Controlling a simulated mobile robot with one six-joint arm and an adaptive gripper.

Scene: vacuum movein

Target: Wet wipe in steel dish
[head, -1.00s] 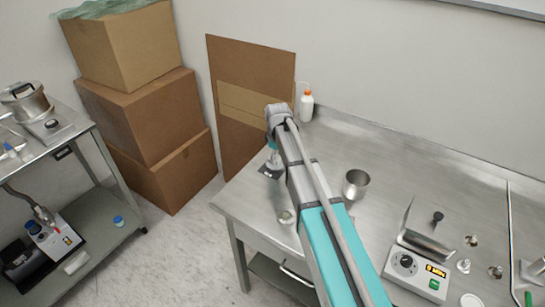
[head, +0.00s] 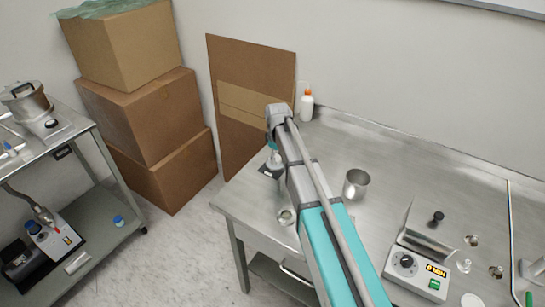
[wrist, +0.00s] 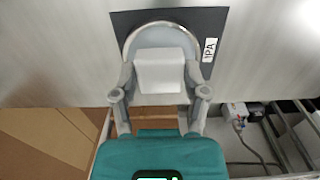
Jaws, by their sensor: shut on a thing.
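The white wipe (wrist: 160,72), a small folded block, is held between the fingers of my gripper (wrist: 160,82) in the wrist view. The round steel dish (wrist: 128,48) lies behind and below the wipe there; its rim curves around it, and the wipe hides much of its inside. I cannot tell whether the wipe touches the dish. The dish is on a dark mat (wrist: 215,20) with an "IPA" label. In the head view my gripper (head: 273,157) is over this mat (head: 266,174) at the table's left end; the wipe is too small to make out there.
A white bottle with an orange cap (head: 306,105) stands at the back. A device with a dial (head: 404,261) is at the right. Cardboard boxes (head: 150,116) stand left.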

